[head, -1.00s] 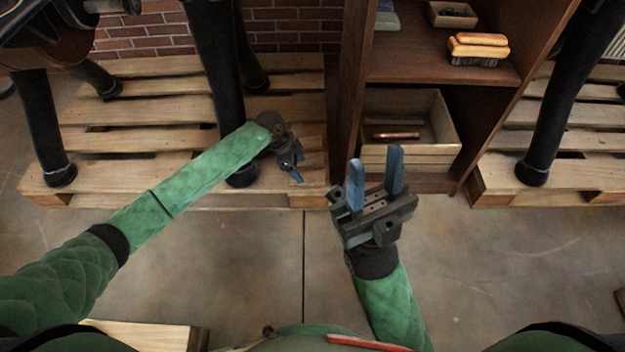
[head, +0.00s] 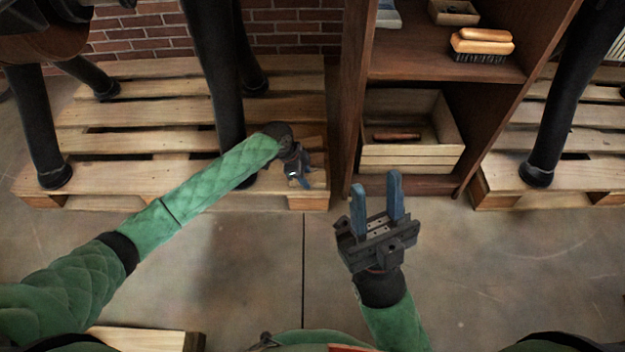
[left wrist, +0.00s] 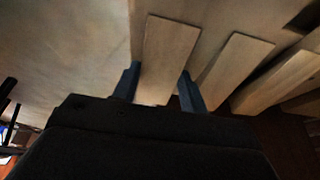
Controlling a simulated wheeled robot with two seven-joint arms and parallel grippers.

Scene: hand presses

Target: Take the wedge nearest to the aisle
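In the left wrist view, several pale wooden pieces lie side by side; they look like wedges. The leftmost wedge (left wrist: 168,58) lies between the two blue fingers of my left gripper (left wrist: 158,88). A second wedge (left wrist: 238,68) lies to its right, and a third (left wrist: 278,82) further right. The fingers are apart, with one on each side of the leftmost wedge; I cannot tell if they touch it. In the head view my left gripper (head: 301,178) is low over the pallet's front right corner and largely hides the wedges. My right gripper (head: 377,188) is open and empty above the floor.
The pallet (head: 150,174) carries black press legs (head: 218,85). A wooden shelf (head: 353,110) stands to its right, holding a crate (head: 410,158) and a brush (head: 482,45). Another pallet (head: 550,198) is at the right.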

